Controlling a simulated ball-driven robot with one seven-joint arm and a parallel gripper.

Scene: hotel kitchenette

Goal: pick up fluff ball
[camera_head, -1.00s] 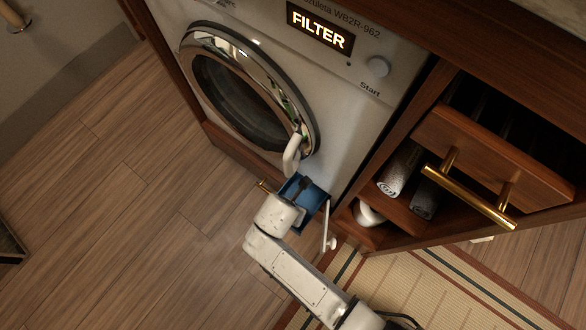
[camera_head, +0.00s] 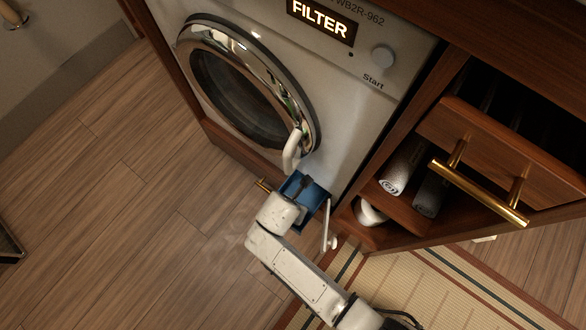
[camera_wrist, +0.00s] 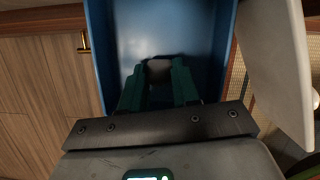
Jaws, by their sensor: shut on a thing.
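The fluff ball (camera_wrist: 159,69) shows in the wrist view as a small grey-beige lump between the fingertips. My gripper (camera_wrist: 159,82) has dark green fingers and is shut on it. The fingers reach into a blue compartment (camera_wrist: 105,45) at the lower corner of the washing machine; its blue wall also shows in the head view (camera_head: 316,194). In the head view my gripper (camera_head: 303,186) is mostly hidden by my wrist, and the fluff ball is hidden there. I cannot tell whether the ball touches the compartment floor.
The washing machine (camera_head: 345,85) shows "FILTER" on its display. An open white flap (camera_head: 329,226) stands beside the compartment. At the right, a drawer (camera_head: 490,150) with a brass handle juts out above a shelf holding rolled items (camera_head: 405,165).

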